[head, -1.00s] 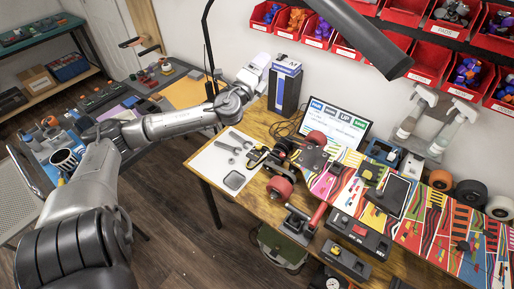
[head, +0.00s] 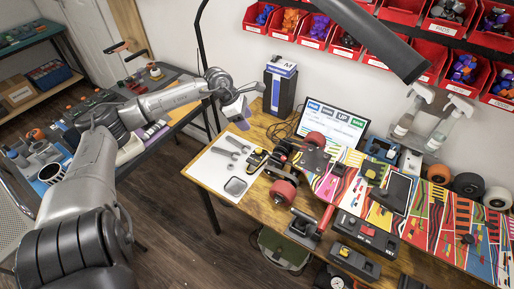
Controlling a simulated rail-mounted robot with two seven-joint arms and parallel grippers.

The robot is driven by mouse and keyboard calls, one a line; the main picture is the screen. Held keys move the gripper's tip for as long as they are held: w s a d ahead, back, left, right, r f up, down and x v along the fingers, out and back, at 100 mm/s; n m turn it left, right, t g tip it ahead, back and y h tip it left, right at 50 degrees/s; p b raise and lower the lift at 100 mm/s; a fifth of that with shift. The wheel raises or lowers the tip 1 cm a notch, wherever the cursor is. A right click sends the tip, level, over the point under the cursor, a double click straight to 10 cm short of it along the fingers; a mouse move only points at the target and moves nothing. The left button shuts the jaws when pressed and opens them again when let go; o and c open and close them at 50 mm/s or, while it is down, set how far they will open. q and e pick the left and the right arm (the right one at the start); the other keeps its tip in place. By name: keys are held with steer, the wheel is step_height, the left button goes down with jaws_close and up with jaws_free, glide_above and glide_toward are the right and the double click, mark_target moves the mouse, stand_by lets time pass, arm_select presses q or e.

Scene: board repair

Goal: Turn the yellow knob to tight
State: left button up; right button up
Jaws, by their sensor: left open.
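A small yellow part (head: 344,251) sits on top of a black box (head: 354,264) at the front of the wooden bench. Another yellow part (head: 371,174) sits on the colourful skateboard deck (head: 325,183). I cannot tell which of these is the yellow knob, nor how it is turned. My left gripper (head: 240,113) hangs above the bench's back left corner, in front of the black and blue box. It is open, apart from both yellow parts and far to their left. My right gripper is not in view.
A white mat (head: 211,176) with wrenches lies at the bench's left. Red wheels (head: 283,191) and a truck stand beside it. A monitor (head: 333,123), spray bottles (head: 461,107) and red bins line the back. A dark lamp arm (head: 372,40) crosses above.

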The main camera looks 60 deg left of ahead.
mark_target(258, 150)
arm_select(q)
steer(key=shift+m+g, duration=0.5)
steer(key=x, duration=0.4)
steer(key=s+x, duration=0.1)
steer(key=x, duration=0.8)
steer(key=shift+d+f+b, duration=0.15)
steer(key=shift+f+b, duration=0.15)
steer(key=shift+f, duration=0.25)
steer(key=c, duration=0.9)
